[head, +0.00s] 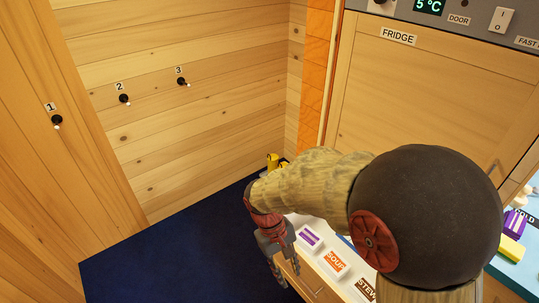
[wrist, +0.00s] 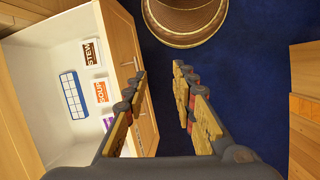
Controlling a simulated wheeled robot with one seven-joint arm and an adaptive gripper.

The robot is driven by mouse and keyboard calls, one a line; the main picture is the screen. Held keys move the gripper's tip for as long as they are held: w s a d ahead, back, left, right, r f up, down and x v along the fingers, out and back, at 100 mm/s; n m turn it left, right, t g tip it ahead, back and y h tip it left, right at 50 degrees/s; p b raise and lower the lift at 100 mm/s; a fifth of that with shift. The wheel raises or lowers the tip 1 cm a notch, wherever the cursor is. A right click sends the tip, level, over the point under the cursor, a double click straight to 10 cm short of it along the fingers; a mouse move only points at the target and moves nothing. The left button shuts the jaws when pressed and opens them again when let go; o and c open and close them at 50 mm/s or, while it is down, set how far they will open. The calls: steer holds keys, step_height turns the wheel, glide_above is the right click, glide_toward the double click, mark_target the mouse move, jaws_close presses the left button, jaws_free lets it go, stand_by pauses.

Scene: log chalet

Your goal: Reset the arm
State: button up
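My arm reaches across the head view from the lower right, and its end hangs down at the centre. My gripper (head: 288,272) points downward beside the front of a wooden cabinet. In the wrist view my gripper (wrist: 160,75) has its two fingers apart, with only blue floor between them. It holds nothing. The left finger appears close to the cabinet front (wrist: 123,42) in that view; I cannot tell whether they touch.
A white surface (wrist: 52,52) carries SOUP, STEW and purple labels. A brown round hat-like object (wrist: 185,18) is at the wrist view's top. A fridge panel (head: 430,95) stands right; numbered switches (head: 124,98) line the wooden wall. Blue floor (head: 170,262) is clear at left.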

steer(key=s+d+r+m+t+y, duration=0.1)
steer(key=s+d+r+m+t, duration=0.1)
steer(key=s+d+r+t, duration=0.2)
steer(key=s+d+r+m+t+y, duration=0.1)
steer(key=s+d+r+m+t, duration=0.2)
steer(key=d+r, duration=0.7)
step_height(320, 180, up, 8)
steer(key=shift+s+f+t+y, duration=0.15)
steer(key=shift+s+t+y, duration=0.3)
steer(key=shift+s, duration=0.6)
